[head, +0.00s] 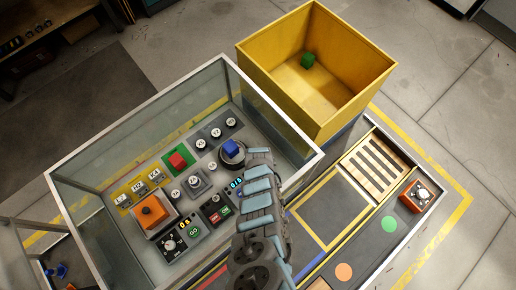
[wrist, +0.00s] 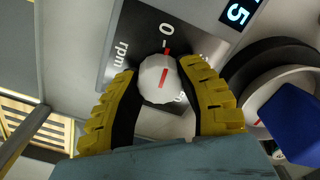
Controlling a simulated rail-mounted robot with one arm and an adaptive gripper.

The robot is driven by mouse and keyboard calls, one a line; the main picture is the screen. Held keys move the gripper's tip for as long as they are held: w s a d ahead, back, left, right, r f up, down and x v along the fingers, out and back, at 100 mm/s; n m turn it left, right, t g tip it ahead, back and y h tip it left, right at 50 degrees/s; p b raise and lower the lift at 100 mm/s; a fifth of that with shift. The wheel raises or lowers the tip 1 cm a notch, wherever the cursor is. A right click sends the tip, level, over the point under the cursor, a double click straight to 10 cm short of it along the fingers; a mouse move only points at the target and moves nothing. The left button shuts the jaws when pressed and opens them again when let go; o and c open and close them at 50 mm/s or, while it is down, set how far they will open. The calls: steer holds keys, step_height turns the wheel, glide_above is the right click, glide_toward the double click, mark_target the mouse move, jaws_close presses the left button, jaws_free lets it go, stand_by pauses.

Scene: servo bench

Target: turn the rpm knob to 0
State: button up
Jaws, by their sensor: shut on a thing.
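The rpm knob (wrist: 157,90) is a small white knob with a red line, on a dark plate (wrist: 140,30) printed "rpm" and "0". In the head view, my arm covers the knob and the fingertips.
A blue cube (head: 233,146) on a round dark dish stands close beside my gripper; it also shows in the wrist view (wrist: 290,120). Glass walls (head: 100,115) enclose the panel. Other knobs, a red block (head: 178,160) and an orange block (head: 150,211) stand to the left.

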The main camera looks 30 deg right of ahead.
steer(key=shift+n, duration=0.8)
steer(key=o, duration=1.2)
steer(key=shift+o, duration=0.2)
steer(key=shift+r, duration=0.15)
